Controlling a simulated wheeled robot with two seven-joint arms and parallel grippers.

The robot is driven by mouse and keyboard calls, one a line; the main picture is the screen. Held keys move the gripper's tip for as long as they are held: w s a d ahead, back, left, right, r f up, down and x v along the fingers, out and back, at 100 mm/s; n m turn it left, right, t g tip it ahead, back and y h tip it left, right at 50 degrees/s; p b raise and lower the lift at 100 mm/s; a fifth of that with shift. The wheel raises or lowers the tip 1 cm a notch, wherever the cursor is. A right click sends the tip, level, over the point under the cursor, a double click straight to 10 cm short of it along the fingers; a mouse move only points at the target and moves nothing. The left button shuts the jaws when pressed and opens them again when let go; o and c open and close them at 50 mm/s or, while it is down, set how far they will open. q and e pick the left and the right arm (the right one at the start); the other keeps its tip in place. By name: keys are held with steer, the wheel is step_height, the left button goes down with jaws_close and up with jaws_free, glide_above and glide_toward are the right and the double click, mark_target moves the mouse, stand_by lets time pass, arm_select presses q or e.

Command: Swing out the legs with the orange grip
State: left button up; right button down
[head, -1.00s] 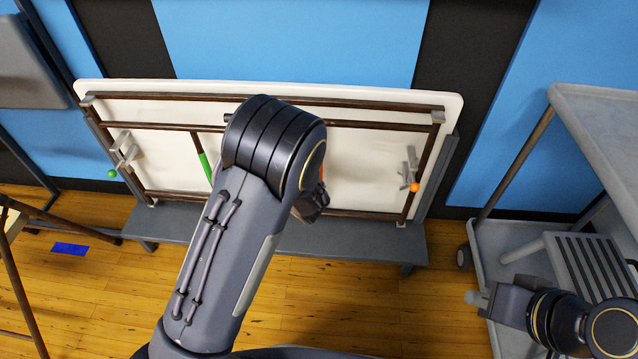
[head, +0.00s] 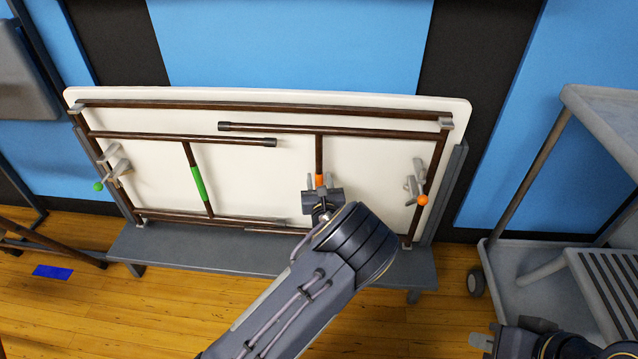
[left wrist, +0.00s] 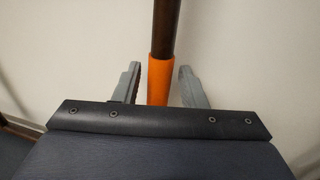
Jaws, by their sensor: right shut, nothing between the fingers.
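A folded table with a white top (head: 375,165) stands on its edge, its brown legs folded flat against it. The orange grip (head: 319,180) is on the upright bar of the right-hand leg frame (head: 350,131). My left gripper (head: 321,184) is at this grip. In the left wrist view its open fingers (left wrist: 159,70) stand on either side of the orange grip (left wrist: 157,85), with a gap on both sides. An orange-knobbed latch (head: 422,199) sits at the table's right side. My right gripper (head: 482,341) is shut and empty at the lower right, partly cut off.
The other leg frame has a green grip (head: 198,185), with a green-knobbed latch (head: 98,187) at left. The table rests on a low grey stand (head: 180,248). A grey cart (head: 600,110) stands at right. Blue tape (head: 52,272) marks the wooden floor.

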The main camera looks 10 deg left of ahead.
arm_select(q)
steer(key=shift+w+a, duration=0.1)
steer(key=shift+w, duration=0.15)
steer(key=shift+c, duration=0.2)
jaws_close()
steer(key=shift+s, duration=0.1)
